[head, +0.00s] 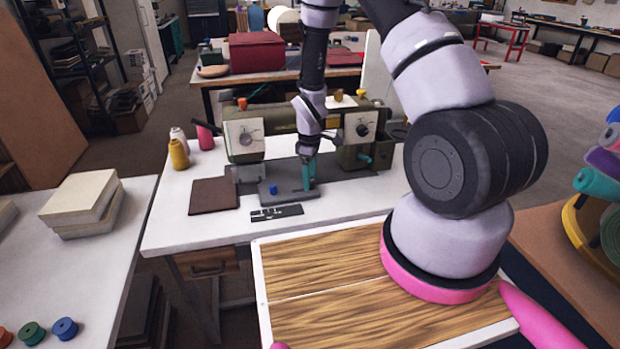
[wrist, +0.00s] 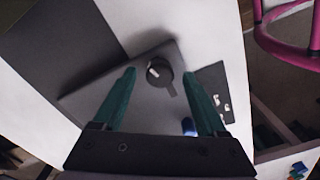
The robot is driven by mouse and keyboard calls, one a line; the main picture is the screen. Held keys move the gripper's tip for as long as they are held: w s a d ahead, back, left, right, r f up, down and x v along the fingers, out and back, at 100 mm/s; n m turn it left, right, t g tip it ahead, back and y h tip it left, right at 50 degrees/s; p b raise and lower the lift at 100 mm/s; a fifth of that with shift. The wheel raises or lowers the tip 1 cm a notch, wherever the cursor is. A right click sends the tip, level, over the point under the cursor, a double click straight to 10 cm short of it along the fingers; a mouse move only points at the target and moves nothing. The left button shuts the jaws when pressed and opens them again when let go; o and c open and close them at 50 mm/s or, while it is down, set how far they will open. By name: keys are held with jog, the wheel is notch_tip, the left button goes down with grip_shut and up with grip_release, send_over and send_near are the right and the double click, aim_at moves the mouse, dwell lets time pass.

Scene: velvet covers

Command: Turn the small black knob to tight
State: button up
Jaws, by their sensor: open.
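My gripper (head: 308,184) is open, its teal fingers pointing down over the grey base plate of the sewing machine (head: 350,145). In the wrist view my gripper (wrist: 158,75) has its fingertips apart. The small black knob (wrist: 157,70) shows between and beyond the tips, with a light mark on top and a dark pointer-like part towards the lower right. No contact with it is visible. In the head view I cannot make out the knob near my fingers. The grey plate (wrist: 105,100) carries it.
A small blue piece (head: 273,189) stands on the plate, left of my gripper. A black strip with pale marks (head: 277,212) lies in front. A brown square pad (head: 213,195) lies left. Yellow, white and pink spools stand at the back left. The white tabletop (head: 185,232) is clear at front left.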

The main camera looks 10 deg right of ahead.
jog(key=shift+f, duration=0.3)
grip_shut()
